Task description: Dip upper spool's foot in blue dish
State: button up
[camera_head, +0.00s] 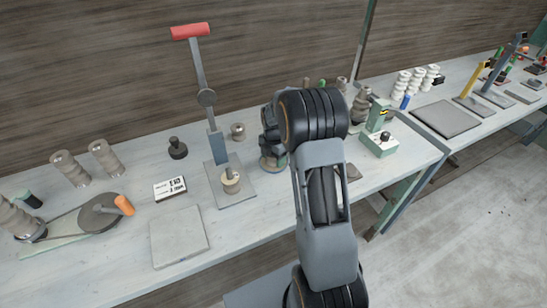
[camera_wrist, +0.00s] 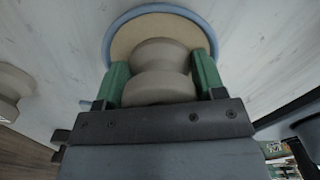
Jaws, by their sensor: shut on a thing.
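My gripper (camera_wrist: 161,76) is shut on a grey-brown clay spool (camera_wrist: 160,88), with one green finger on each side of it. The blue dish (camera_wrist: 113,35) shows its blue rim and tan inside behind the spool in the wrist view, and the spool overlaps its middle. In the head view the dish (camera_head: 270,168) stands on the bench, right of the lever press, with my gripper (camera_head: 271,148) directly over it. The spool's foot is hidden, so I cannot tell whether it touches the dish.
A lever press (camera_head: 216,145) with a red handle stands left of my gripper. A small grey clay piece (camera_head: 238,131) sits behind. A stack of spools (camera_head: 361,105) and a green box (camera_head: 379,145) are to the right. A grey slab (camera_head: 179,236) lies at the front left.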

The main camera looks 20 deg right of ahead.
jog(key=shift+r, duration=0.1)
jog(key=shift+r+p, duration=2.4)
jog(key=shift+r, duration=1.05)
jog(key=shift+a+f, duration=0.1)
